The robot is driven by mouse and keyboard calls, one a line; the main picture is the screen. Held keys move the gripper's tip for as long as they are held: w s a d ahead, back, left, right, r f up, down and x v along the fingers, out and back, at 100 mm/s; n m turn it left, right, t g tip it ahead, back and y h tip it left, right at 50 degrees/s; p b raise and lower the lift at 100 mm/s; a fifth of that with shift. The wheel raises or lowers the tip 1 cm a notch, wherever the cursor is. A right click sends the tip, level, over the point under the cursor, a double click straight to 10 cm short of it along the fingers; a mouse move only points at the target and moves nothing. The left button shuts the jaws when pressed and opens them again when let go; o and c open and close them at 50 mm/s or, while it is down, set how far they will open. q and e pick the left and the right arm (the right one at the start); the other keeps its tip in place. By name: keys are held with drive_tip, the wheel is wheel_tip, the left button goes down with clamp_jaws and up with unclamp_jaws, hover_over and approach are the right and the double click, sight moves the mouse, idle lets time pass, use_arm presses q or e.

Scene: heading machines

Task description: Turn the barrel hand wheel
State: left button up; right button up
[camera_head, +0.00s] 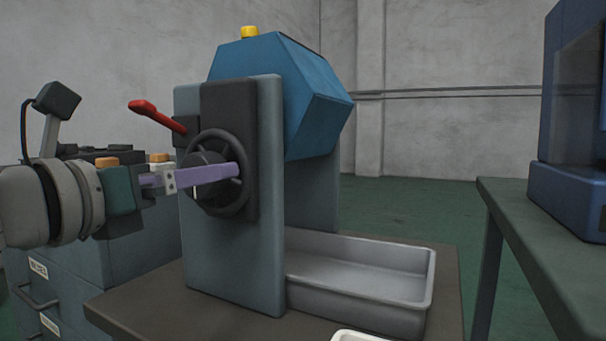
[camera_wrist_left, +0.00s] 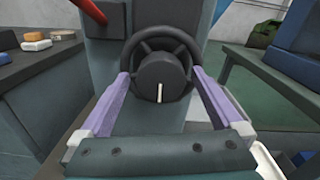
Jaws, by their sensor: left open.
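The barrel hand wheel (camera_head: 243,197) is dark, with spokes and a thick round hub, on the side of the barrel's grey-blue stand (camera_head: 230,265). It also shows in the left wrist view (camera_wrist_left: 187,42), where a pale mark is on its hub (camera_wrist_left: 160,70). My left gripper (camera_head: 235,171) is at the wheel with its purple fingers pointing at it. In the left wrist view the open fingers (camera_wrist_left: 160,76) are on either side of the hub; I cannot tell whether they touch it. The blue angular barrel (camera_head: 290,95) hangs in the stand. My right gripper is not in view.
A red lever (camera_head: 157,115) sticks out above the wheel, close to my left gripper. A grey metal tray (camera_head: 365,300) lies below the barrel. A workbench (camera_head: 540,235) with a blue machine (camera_head: 570,190) is at right. A drawer cabinet (camera_head: 50,285) stands at left.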

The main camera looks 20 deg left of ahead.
use_arm(q)
drive_tip(key=shift+w, duration=0.65)
drive_tip(key=c, duration=1.3)
